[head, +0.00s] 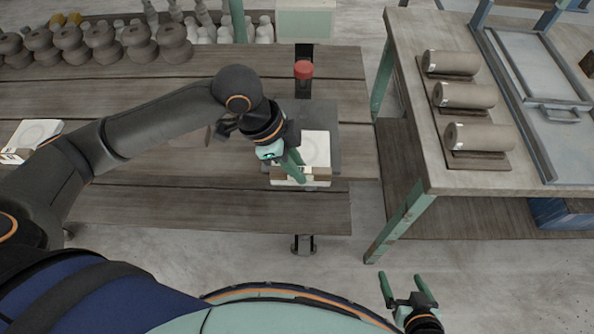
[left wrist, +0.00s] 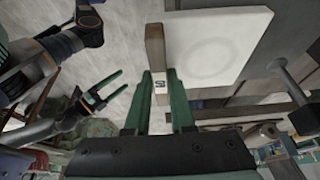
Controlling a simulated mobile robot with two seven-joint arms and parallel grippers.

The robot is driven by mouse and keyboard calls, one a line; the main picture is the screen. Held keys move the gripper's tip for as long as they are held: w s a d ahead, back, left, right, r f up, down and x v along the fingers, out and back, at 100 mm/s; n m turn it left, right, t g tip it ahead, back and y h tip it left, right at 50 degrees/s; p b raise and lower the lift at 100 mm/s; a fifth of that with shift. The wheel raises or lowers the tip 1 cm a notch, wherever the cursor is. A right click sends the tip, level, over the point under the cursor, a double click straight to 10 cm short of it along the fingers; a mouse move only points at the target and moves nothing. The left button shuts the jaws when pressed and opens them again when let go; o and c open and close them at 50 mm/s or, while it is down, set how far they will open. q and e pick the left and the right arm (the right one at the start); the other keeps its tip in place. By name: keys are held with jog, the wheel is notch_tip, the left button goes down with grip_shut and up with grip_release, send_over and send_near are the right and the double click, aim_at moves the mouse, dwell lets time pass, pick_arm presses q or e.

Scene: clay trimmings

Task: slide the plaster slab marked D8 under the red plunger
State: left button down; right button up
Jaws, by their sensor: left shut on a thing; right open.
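A white plaster slab (head: 316,146) with a faint round ring and a wooden strip along its near edge lies on a dark grey plate (head: 322,114), in front of the red plunger (head: 303,70). My left gripper (head: 296,172) is shut on the wooden strip. In the left wrist view, its green fingers (left wrist: 163,100) sit either side of the strip, and the slab (left wrist: 215,45) extends beyond. A small dark mark shows on the strip's label, too small to read surely. My right gripper (head: 407,288) is open and empty, low at the right, away from the table.
Another pale slab (head: 32,138) lies at the table's far left. Several grey clay pieces (head: 102,42) and white bottles line the back left. A side table (head: 405,45) on the right holds three clay cylinders (head: 463,95) on boards. A floor gap separates the tables.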

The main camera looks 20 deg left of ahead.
aim_at(305, 141)
pick_arm(q)
jog(key=shift+w+a+p, duration=0.15)
jog(key=shift+w+a, duration=0.05)
jog(key=shift+w, duration=0.6)
jog(key=shift+w+a+p, duration=0.15)
jog(key=shift+w+a, duration=0.1)
jog(key=shift+w, duration=0.5)
jog(key=shift+w+a+p, duration=0.15)
jog(key=shift+w+a, duration=0.05)
jog(key=shift+w, duration=0.6)
jog(key=shift+w+a, duration=0.2)
jog(key=shift+w, duration=0.55)
jog(key=shift+w+a, duration=0.2)
jog(key=shift+w, duration=0.5)
jog(key=shift+w, duration=0.2)
jog(key=shift+w+a+f+p, duration=0.1)
jog(key=shift+w+a+p, duration=0.05)
jog(key=shift+w+p, duration=0.25)
jog(key=c, duration=0.7)
grip_release()
jog(key=shift+f, duration=0.1)
